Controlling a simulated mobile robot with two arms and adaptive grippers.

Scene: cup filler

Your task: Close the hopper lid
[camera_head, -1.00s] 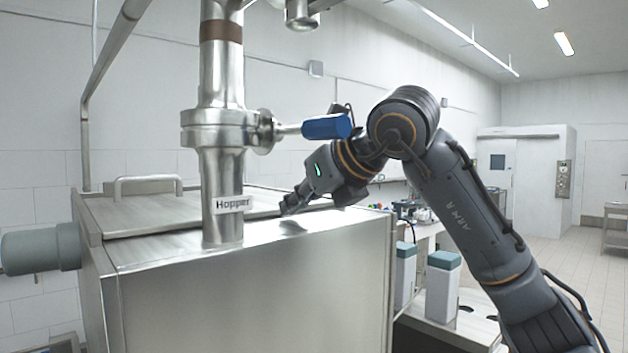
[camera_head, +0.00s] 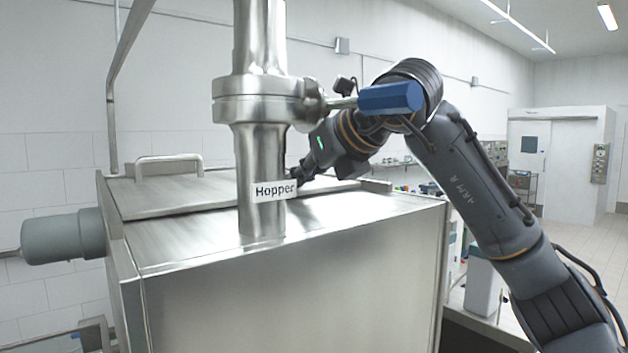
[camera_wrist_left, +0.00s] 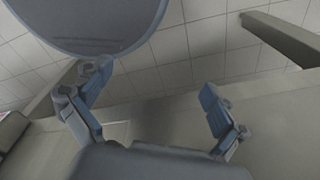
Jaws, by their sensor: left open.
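The steel hopper (camera_head: 300,290) fills the middle of the head view. Its lid (camera_head: 130,197) lies nearly flat at the back left of the top, with a bar handle (camera_head: 168,160). A dark line runs along the lid's near edge; I cannot tell if it is fully seated. My right gripper (camera_head: 303,178) is over the hopper's top, just right of the upright pipe, partly hidden by pipe and label, so its jaws are unclear. My left gripper (camera_wrist_left: 155,80) shows only in the left wrist view, fingers apart and empty.
The upright pipe (camera_head: 262,100) with a blue-handled valve (camera_head: 390,98) stands in front of the hopper's top. A grey cylinder (camera_head: 65,237) sticks out on its left side. In the wrist view a large round grey shape (camera_wrist_left: 90,25) is close above the left fingers.

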